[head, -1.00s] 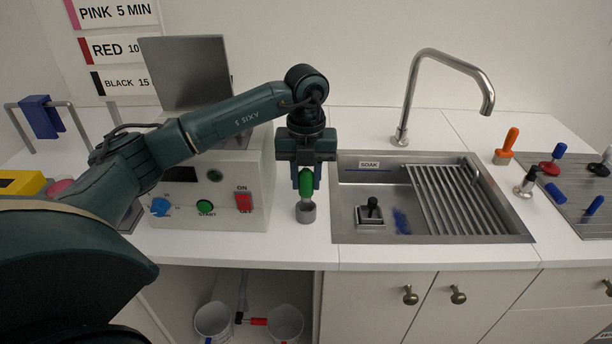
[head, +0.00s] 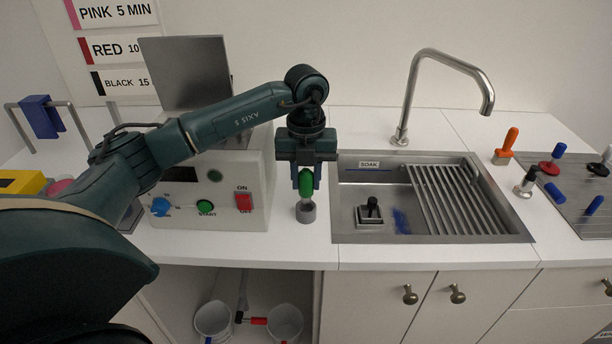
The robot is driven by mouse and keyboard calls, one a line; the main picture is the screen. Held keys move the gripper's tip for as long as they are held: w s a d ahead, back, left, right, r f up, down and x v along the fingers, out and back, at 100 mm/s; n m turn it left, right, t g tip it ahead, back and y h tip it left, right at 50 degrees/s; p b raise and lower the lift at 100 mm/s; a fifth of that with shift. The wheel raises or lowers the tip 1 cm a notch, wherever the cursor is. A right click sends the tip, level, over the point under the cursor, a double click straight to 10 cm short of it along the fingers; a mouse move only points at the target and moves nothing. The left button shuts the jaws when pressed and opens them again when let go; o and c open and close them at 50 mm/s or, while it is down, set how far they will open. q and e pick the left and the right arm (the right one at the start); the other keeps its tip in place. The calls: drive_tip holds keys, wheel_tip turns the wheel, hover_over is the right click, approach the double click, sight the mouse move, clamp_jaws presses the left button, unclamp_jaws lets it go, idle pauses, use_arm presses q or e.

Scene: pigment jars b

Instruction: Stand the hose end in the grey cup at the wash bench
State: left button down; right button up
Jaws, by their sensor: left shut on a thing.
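My left gripper (head: 306,186) reaches over the counter, pointing down, and is shut on the green hose end (head: 306,184). The hose end is upright between the fingers. The small grey cup (head: 306,214) stands on the counter just left of the sink. The hose end's pale lower part is at the cup's mouth and seems to reach inside the rim; how deep it sits is hidden. The upper part of the hose end is hidden by the gripper. My right gripper is not in view.
A white machine (head: 228,180) with buttons stands close left of the cup. The sink (head: 345,232) with a drying rack (head: 450,200) is close on the right, with a tap (head: 408,105) behind. Coloured-handled tools stand at the far right. Two buckets (head: 285,322) are under the counter.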

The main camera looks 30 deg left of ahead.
sight(306, 191)
use_arm(q)
drive_tip(key=shift+f, duration=0.2)
drive_tip(key=shift+f+b, duration=0.55)
drive_tip(key=shift+f, duration=0.1)
drive_tip(key=shift+f+b, duration=0.75)
drive_tip(key=shift+f, duration=0.4)
drive_tip(key=c, duration=1)
unclamp_jaws()
drive_tip(key=shift+c, duration=0.2)
